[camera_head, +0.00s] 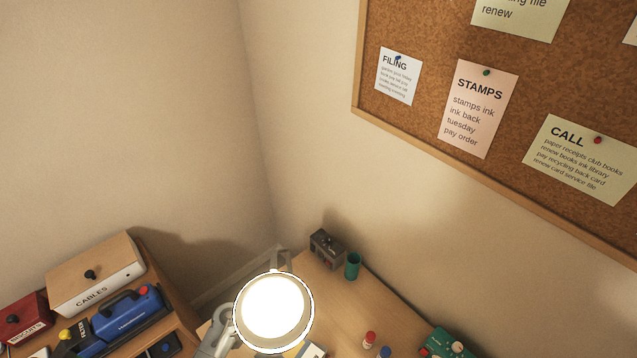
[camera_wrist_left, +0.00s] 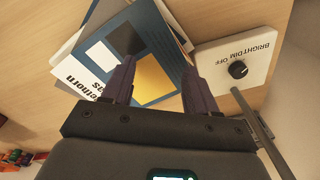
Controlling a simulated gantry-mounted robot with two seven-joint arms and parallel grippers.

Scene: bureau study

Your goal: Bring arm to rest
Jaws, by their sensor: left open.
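My left gripper (camera_wrist_left: 158,68) shows in the left wrist view, its two dark fingers spread apart with nothing held between them. It is over a stack of booklets (camera_wrist_left: 97,98), the top ones dark blue with white and yellow panels. A pale dimmer plate (camera_wrist_left: 262,52) marked BRIGHT, DIM and OFF is just right of the fingers. Its black knob (camera_wrist_left: 238,69) is apart from the right finger. In the head view I cannot clearly make out either gripper. My right gripper is in neither view.
A lit round lamp (camera_head: 273,312) stands over the wooden desk (camera_head: 330,300). A teal cup (camera_head: 353,266) and a dark box (camera_head: 326,246) are at the back corner. A CABLES box (camera_head: 97,276) and a blue tool (camera_head: 128,317) are at left. A corkboard (camera_head: 430,70) hangs above.

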